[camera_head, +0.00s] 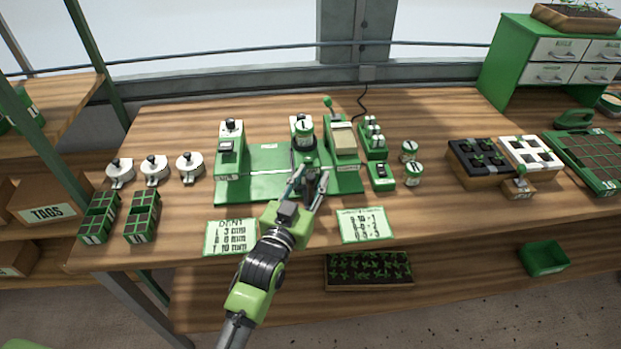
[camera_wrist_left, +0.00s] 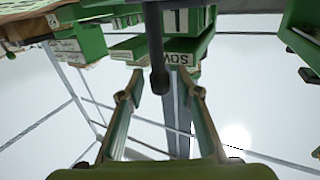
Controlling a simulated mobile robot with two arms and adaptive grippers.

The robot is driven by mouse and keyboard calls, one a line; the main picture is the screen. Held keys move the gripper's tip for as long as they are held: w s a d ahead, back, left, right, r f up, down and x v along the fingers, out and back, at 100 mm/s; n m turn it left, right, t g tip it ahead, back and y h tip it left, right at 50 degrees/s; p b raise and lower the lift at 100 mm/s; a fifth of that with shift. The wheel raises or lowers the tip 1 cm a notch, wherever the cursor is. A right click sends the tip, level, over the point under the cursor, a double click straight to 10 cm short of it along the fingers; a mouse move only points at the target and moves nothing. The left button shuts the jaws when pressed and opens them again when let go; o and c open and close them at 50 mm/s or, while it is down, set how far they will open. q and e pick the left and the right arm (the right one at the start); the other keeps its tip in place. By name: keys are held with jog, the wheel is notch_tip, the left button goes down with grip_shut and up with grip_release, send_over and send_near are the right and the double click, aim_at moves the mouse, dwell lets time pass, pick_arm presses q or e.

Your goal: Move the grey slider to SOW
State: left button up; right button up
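The green seeder (camera_head: 245,188) stands in the middle of the bench. My left gripper (camera_head: 311,174) reaches its front, right of centre, and hides part of it. In the left wrist view a dark grey rod with a rounded end, seemingly the grey slider (camera_wrist_left: 159,82), hangs down between the fingers of the left gripper (camera_wrist_left: 161,92). The fingers are open, with a visible gap on both sides of the rod. A SOW label (camera_wrist_left: 183,58) appears upside down on a green block just right of the rod. My right gripper is in neither view.
A DENT card (camera_head: 230,237) and another printed card (camera_head: 366,226) lie in front of the seeder. A green switch box (camera_head: 381,177) and small jars (camera_head: 413,175) stand to its right. Round metal pieces (camera_head: 154,168) and green cell trays (camera_head: 142,216) are at left.

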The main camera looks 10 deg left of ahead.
pick_arm(q)
jog(key=shift+s, duration=0.1)
jog(key=s+a, duration=0.2)
jog(key=s, duration=0.9)
jog(key=shift+s+a, duration=0.15)
jog(key=shift+s, duration=0.15)
